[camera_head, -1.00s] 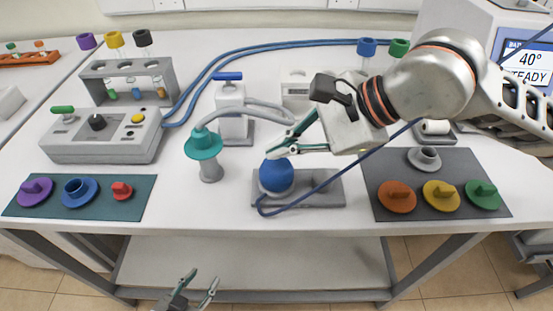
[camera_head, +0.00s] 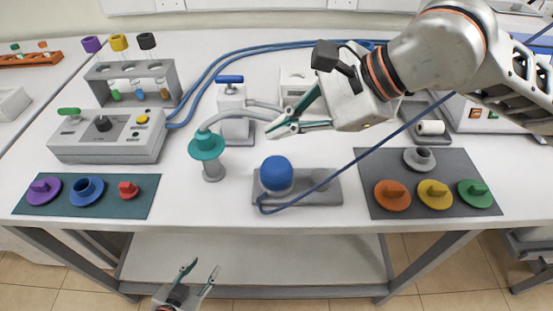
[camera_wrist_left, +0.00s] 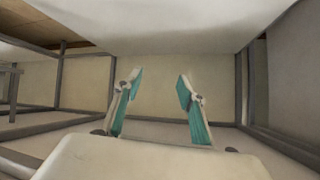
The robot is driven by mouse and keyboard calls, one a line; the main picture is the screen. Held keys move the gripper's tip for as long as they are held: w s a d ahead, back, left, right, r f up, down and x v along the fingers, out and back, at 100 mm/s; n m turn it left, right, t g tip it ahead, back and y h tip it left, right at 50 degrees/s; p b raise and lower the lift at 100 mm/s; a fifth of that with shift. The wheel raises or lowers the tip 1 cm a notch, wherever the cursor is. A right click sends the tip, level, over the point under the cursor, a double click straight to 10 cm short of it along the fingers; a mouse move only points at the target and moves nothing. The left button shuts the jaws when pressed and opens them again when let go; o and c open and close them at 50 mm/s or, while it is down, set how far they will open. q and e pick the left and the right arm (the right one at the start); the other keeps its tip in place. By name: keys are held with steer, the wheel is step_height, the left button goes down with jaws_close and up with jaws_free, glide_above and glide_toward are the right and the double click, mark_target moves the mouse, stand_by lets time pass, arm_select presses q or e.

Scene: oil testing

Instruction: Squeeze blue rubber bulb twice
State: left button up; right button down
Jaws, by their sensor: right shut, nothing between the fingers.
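The blue rubber bulb (camera_head: 276,172) sits upright on a grey base (camera_head: 325,190), with a dark blue tube running from it to the upper right. My right gripper (camera_head: 272,131) comes in from the upper right. Its fingertips meet, it holds nothing, and in the picture it is above and apart from the bulb. My left gripper (camera_head: 201,271) is low, in front of the table edge and far from the bulb. Its fingers are spread and empty; it also shows in the left wrist view (camera_wrist_left: 160,82) facing the area below the tabletop.
A teal-capped nozzle (camera_head: 207,146) stands left of the bulb, with a blue-handled valve (camera_head: 231,100) behind it. A teal mat (camera_head: 110,205) with coloured caps lies left, a grey mat (camera_head: 458,160) right. A control box (camera_head: 105,145) and tube rack (camera_head: 130,72) stand at back left.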

stand_by(0.3)
arm_select(q)
jaws_close()
stand_by(1.2)
